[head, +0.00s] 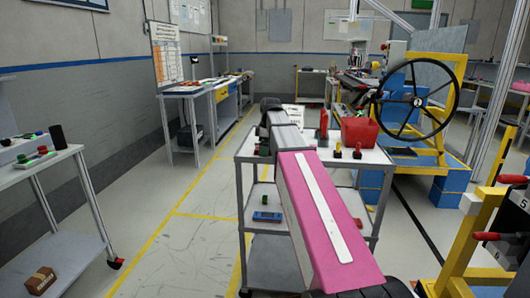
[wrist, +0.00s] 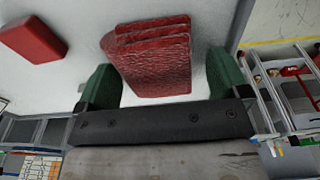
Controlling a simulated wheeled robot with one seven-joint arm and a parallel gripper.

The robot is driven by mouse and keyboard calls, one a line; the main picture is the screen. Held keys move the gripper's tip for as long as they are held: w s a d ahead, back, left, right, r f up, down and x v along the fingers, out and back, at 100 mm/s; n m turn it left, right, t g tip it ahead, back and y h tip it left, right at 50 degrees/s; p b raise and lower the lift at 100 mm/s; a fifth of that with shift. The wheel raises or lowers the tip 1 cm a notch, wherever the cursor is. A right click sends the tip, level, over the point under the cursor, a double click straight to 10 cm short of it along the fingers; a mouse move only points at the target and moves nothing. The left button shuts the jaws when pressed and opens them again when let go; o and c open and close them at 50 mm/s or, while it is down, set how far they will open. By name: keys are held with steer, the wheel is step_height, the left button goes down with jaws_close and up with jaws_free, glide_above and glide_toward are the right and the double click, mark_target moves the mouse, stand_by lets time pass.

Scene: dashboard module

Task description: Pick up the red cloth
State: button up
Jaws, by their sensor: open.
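The red cloth (wrist: 152,50) is a folded, layered, wrinkled stack on a pale surface in the wrist view. My gripper (wrist: 161,78) is open, with one green finger on each side of the cloth. The near part of the cloth lies between the fingers and its far part reaches beyond them.
A smooth red object (wrist: 32,40) lies left of the cloth in the wrist view. In the head view, the cart (head: 381,157) carries a red bin (head: 360,133) and small items. A steering wheel rig (head: 430,105) stands behind right; another cart (head: 40,168) stands left. Floor between is clear.

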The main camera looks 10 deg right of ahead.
steer(key=c, duration=1)
steer(key=shift+r, duration=0.1)
steer(key=shift+r, duration=0.45)
steer(key=r, duration=0.1)
steer(key=a+r, duration=0.1)
steer(key=r, duration=0.1)
steer(key=shift+r, duration=0.3)
steer(key=a+r, duration=0.6)
steer(key=a, duration=0.4)
steer(key=shift+a+r, duration=0.15)
steer(key=shift+a, duration=0.2)
steer(key=shift+o, duration=0.3)
steer(key=shift+s, duration=0.15)
